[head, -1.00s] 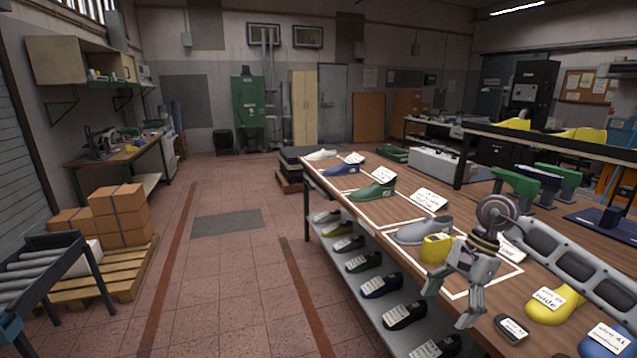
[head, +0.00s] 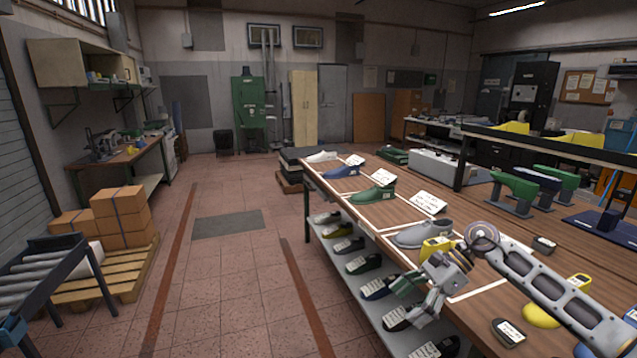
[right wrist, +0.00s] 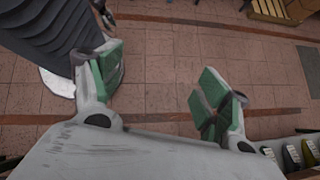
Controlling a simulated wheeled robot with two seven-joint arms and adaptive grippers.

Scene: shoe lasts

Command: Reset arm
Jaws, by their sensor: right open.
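My right gripper (head: 408,303) is in the head view at the front edge of the shoe-last table (head: 478,272), its fingers pointing down and left beyond the edge. It is open, with nothing between its green-padded fingers; the right wrist view also shows the open fingers (right wrist: 160,88) over tiled floor. A grey shoe last (head: 418,236) stands on the table behind the wrist. A yellow piece (head: 436,247) is partly hidden by the gripper. A green last (head: 374,194) and a blue last (head: 341,171) stand further back.
A lower shelf (head: 337,267) under the table holds several dark shoes near the gripper. A yellow last (head: 541,316) is partly hidden behind my right forearm. Floor left of the table is clear up to the pallet (head: 128,283) with cardboard boxes (head: 122,212).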

